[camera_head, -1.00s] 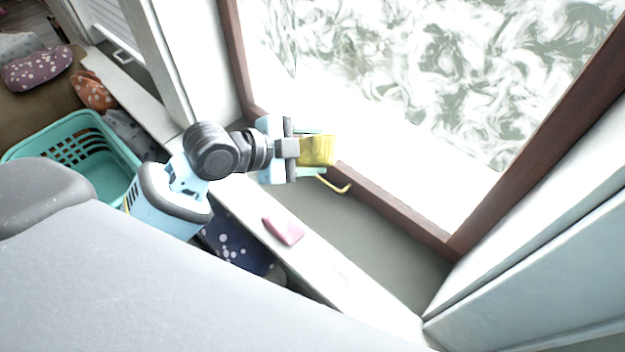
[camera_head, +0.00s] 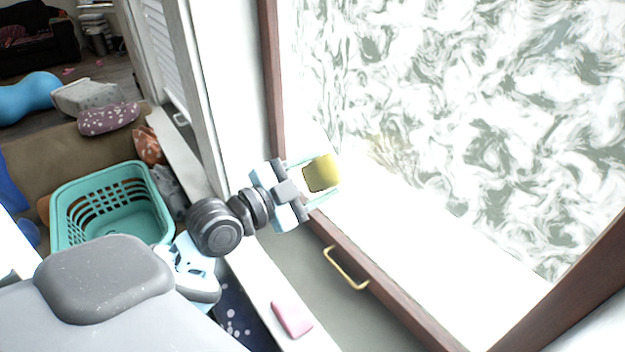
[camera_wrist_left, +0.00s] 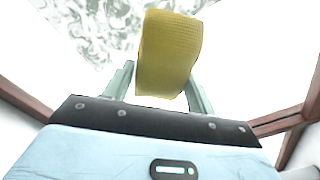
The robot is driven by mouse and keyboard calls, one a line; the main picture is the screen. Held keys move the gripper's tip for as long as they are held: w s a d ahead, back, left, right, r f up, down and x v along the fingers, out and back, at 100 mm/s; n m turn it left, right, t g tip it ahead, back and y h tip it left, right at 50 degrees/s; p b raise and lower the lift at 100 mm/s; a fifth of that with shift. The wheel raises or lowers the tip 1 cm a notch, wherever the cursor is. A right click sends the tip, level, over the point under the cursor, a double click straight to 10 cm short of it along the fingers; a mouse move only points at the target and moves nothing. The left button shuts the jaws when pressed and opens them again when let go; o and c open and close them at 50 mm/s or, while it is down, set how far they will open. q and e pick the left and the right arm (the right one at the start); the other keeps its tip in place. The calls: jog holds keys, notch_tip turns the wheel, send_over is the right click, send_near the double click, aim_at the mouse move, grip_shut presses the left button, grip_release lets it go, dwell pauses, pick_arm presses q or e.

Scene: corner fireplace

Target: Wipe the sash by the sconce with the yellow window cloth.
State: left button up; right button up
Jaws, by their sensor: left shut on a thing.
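The yellow window cloth (camera_head: 322,173) is between the fingers of my left gripper (camera_head: 316,177), which is shut on it. It also shows in the left wrist view as a curved yellow ribbed pad (camera_wrist_left: 168,55) between the two pale green fingers. The cloth is in front of the window pane (camera_head: 440,110), which is covered in white swirls. I cannot tell whether it touches the glass. The brown sash (camera_head: 385,280) frames the pane, with a brass handle (camera_head: 345,268) on its lower rail. The sconce is not in view. My right gripper is not in view.
A pink thing (camera_head: 292,318) lies on the white ledge below the window. A teal basket (camera_head: 65,225) stands at the left, near a speckled purple cushion (camera_head: 108,118) and an orange one (camera_head: 147,145). White shutters (camera_head: 170,60) stand left of the window.

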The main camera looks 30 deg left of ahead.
aim_at(372, 166)
pick_arm(q)
jog(key=x, duration=0.3)
jog(key=shift+w+d, duration=0.1)
jog(key=shift+w, duration=0.1)
jog(key=shift+w+d, duration=0.25)
jog(key=shift+w, duration=0.4)
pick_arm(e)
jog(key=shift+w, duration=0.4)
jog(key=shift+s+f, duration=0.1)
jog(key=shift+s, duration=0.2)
pick_arm(q)
jog(key=shift+w, duration=0.2)
jog(key=shift+w+d, duration=0.15)
jog(key=shift+w, duration=0.1)
jog(key=shift+w+d, duration=0.15)
jog(key=shift+w, duration=0.25)
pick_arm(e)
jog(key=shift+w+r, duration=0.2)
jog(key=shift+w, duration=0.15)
